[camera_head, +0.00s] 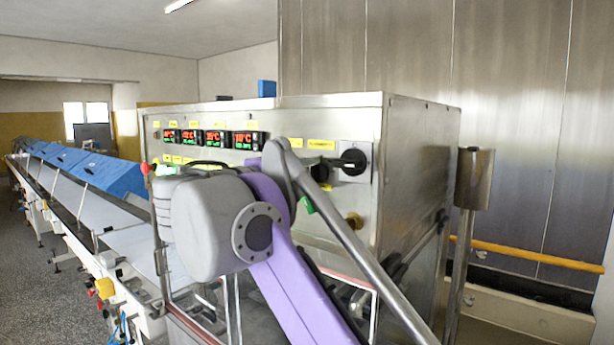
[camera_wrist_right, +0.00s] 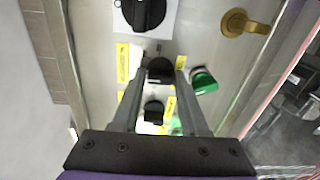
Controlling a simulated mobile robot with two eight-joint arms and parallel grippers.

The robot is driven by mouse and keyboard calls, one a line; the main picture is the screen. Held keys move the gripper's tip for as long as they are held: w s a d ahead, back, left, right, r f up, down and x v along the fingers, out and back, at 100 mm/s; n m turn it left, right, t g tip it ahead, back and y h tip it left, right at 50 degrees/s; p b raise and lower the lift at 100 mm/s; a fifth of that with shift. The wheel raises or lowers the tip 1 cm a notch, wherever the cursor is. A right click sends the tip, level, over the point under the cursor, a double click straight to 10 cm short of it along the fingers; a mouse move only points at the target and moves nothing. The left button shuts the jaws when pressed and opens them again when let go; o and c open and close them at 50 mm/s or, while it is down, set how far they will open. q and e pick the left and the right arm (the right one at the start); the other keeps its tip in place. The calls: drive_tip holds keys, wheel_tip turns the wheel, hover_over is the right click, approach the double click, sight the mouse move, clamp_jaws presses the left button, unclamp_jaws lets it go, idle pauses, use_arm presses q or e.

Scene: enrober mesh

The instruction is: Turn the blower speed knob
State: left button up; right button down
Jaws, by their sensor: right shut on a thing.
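A black knob (camera_wrist_right: 160,68) on the steel panel sits between the fingertips of my right gripper (camera_wrist_right: 161,76) in the right wrist view. The fingers are closed on its sides. The same knob (camera_head: 320,171) shows in the head view, partly covered by my arm. Its label is too small to read, so I cannot tell from print that it is the blower speed knob. A second black knob (camera_wrist_right: 153,111) lies between the fingers, nearer the gripper's base. My purple and grey right arm hides much of the panel in the head view. My left gripper is not in view.
A large black rotary switch (camera_head: 354,160) on a light plate sits right of the knob. Red displays (camera_head: 214,138) line the panel's top. A conveyor with blue covers (camera_head: 115,175) runs left.

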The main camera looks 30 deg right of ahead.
drive_tip(key=shift+m, duration=0.3)
drive_tip(key=c, duration=0.5)
unclamp_jaws()
drive_tip(key=shift+a, duration=0.1)
drive_tip(key=v, duration=1)
drive_tip(key=shift+s+a, duration=0.2)
drive_tip(key=shift+a, duration=0.05)
